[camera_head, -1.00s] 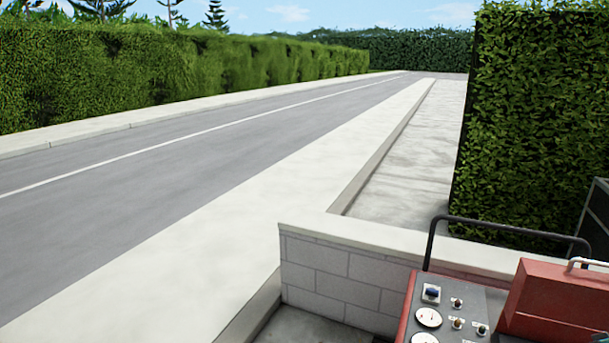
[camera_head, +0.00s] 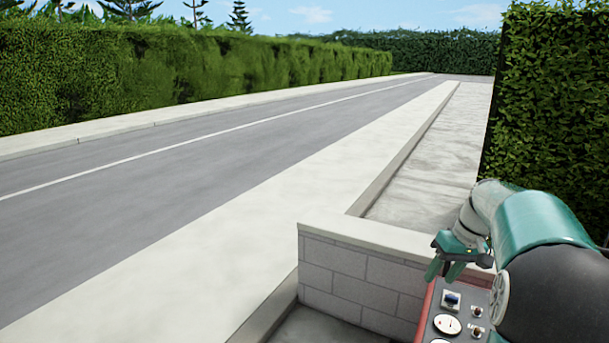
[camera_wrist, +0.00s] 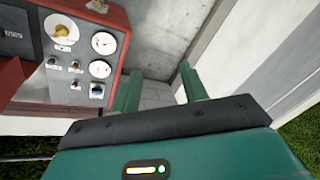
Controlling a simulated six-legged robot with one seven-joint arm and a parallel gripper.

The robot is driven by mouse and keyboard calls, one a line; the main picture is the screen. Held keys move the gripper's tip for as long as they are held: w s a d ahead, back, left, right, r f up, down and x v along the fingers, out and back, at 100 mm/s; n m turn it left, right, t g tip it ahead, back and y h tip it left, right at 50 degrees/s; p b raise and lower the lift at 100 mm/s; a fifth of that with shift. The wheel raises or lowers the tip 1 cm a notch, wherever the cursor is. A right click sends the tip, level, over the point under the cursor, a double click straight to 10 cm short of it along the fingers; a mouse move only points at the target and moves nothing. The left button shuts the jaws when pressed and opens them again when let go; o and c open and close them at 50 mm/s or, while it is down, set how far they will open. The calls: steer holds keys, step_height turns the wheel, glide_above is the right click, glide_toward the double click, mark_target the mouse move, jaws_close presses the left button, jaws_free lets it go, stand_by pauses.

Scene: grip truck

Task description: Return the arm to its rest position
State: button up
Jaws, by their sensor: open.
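My gripper (camera_head: 444,270) shows at the lower right of the head view, at the end of my bent green, white and black arm. It hangs just over the left edge of a red machine with a grey control panel (camera_head: 462,313). In the wrist view, my gripper's two green fingers (camera_wrist: 160,92) stand apart with nothing between them. The panel (camera_wrist: 82,62) with gauges, knobs and a yellow dial lies to their left, apart from them. My arm hides much of the machine in the head view.
A low grey block wall (camera_head: 358,283) with a pale top stands left of the machine. A tall hedge (camera_head: 545,100) rises behind my arm. A pale pavement and an empty road (camera_head: 215,150) run off to the left, with another hedge (camera_head: 190,62) beyond.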

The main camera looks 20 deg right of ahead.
steer(key=s+a+r+h, duration=0.1)
steer(key=s+a+r, duration=0.1)
steer(key=a, duration=0.7)
steer(key=s+a+r+h, duration=0.1)
steer(key=s+a+r, duration=0.15)
steer(key=a, duration=0.75)
steer(key=s+a+f+n+t, duration=0.1)
steer(key=s+a+f+t, duration=0.2)
steer(key=s+a, duration=0.9)
steer(key=shift+s+a+f+n+h, duration=0.2)
steer(key=shift+a+f+n+h, duration=0.1)
steer(key=shift+a+f, duration=0.25)
steer(key=shift+c, duration=0.8)
steer(key=shift+d, duration=0.25)
